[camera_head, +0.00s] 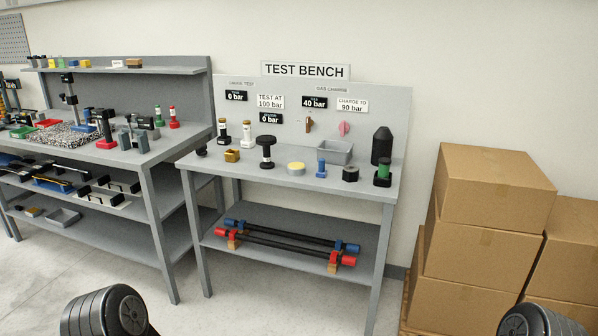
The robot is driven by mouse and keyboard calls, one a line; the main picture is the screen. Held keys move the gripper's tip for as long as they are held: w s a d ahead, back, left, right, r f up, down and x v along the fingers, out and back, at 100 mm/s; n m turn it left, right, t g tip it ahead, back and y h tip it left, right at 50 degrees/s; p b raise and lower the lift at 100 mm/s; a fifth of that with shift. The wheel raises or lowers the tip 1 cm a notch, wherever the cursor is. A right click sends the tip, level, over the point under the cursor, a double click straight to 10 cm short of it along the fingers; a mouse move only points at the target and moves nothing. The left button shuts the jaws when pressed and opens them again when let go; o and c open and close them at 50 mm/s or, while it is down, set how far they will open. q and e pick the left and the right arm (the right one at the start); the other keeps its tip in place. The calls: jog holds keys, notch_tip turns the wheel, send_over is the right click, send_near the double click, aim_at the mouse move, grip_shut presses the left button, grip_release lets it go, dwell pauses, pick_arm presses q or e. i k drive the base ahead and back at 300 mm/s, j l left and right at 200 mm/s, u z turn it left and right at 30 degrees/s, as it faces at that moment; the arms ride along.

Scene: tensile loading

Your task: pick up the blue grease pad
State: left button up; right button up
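A small blue item (321,169) stands upright near the front of the test bench top (232,178). It is the only blue thing I see on that top, but it is too small to tell whether it is the blue grease pad. A round pad with a yellow top (296,167) lies just to its left. A black hexagonal piece (350,174) sits to its right. Dark rounded parts of my arms show at the bottom left and bottom right, well short of the bench. Neither gripper's fingers show.
Blue-ended and red-ended rods lie on the lower shelf. Cardboard boxes (490,187) are stacked at right. A cluttered workbench (160,152) stands at left. Floor in front is clear.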

aim_at(321, 173)
jog(key=i+l+z, duration=0.1)
jog(key=i+l, duration=0.15)
jog(key=i, duration=0.2)
jog(key=i+l, duration=0.2)
jog(key=i, duration=0.3)
jog(key=i+l+z, duration=0.15)
jog(key=i, duration=0.3)
jog(key=i+l+z, duration=0.1)
jog(key=i, duration=0.4)
jog(key=l, duration=0.1)
